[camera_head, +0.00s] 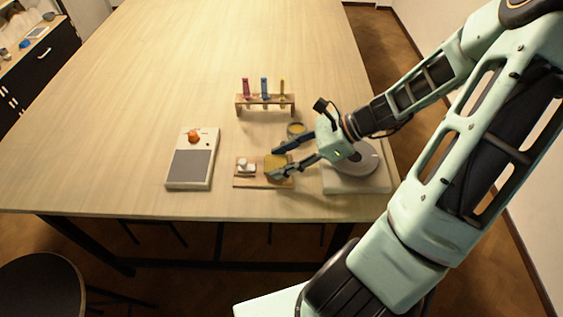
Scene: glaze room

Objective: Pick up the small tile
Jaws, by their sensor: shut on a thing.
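A mustard-yellow small tile (275,161) is between the fingertips of my gripper (277,161), over the right part of a small wooden board (240,182). My gripper is shut on it, reaching in from the right. The fingers hide part of the tile, and I cannot tell whether it touches the board. White pieces (246,167) lie on the left part of the board.
A white device with a grey panel (190,165) and an orange object (194,136) lies left. A wooden rack (264,103) with three coloured tubes stands behind. A small round pot (296,129) and a pale round plate on a base (358,186) are close to my gripper. The far table is clear.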

